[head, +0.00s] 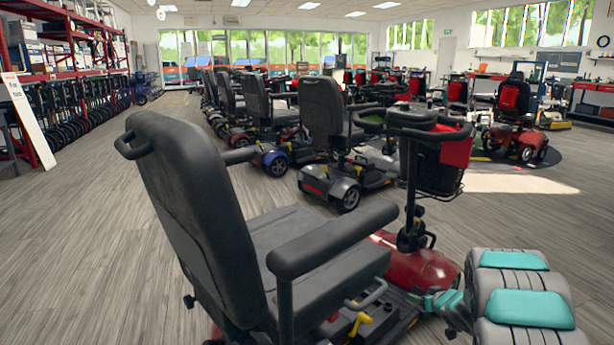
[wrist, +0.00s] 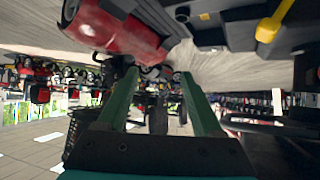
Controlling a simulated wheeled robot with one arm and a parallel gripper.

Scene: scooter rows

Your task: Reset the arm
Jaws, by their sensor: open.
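My gripper (wrist: 158,74) is open in the wrist view, with its two green fingers apart and nothing between them. That view appears upside down. In the head view my grey and teal arm (head: 520,310) reaches in from the lower right. The gripper end (head: 432,301) is low there, beside the red front body (head: 415,265) of the nearest scooter; I cannot tell whether it touches. The red body also shows at the top left of the wrist view (wrist: 118,27).
The nearest scooter's grey seat (head: 190,205) and armrest (head: 330,240) fill the centre foreground. Its tiller with a basket (head: 432,165) rises close to my arm. More scooters (head: 325,130) stand in a row behind. Open wood floor (head: 80,230) lies left, and more (head: 540,225) at right.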

